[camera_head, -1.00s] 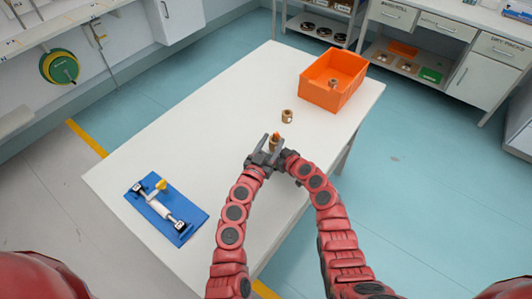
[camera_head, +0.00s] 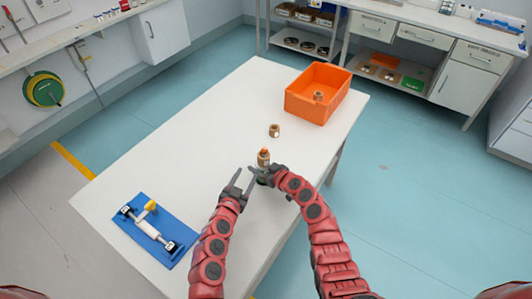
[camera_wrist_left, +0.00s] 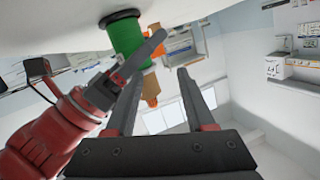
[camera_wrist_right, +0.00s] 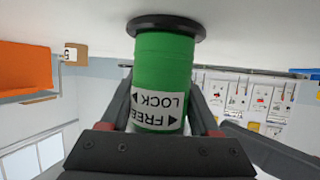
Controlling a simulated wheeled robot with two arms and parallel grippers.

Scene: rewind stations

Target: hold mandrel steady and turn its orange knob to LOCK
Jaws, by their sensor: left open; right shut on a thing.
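The mandrel stands upright on the white table (camera_head: 190,130). Its green body (camera_wrist_right: 163,70) with a black base flange and an upside-down FREE/LOCK label fills the right wrist view. My right gripper (camera_head: 265,173) is shut on this green body. In the left wrist view the green body (camera_wrist_left: 124,36) is partly hidden by a right finger. My left gripper (camera_head: 243,177) is open and empty, beside the mandrel on its left, apart from it. Which mark the knob points to cannot be told.
A copper-coloured piece (camera_head: 274,130) stands just behind the mandrel. An orange bin (camera_head: 305,107) at the far right holds a similar piece. A blue board (camera_head: 140,222) with a white roller and yellow knob lies at the near left. The table's middle left is clear.

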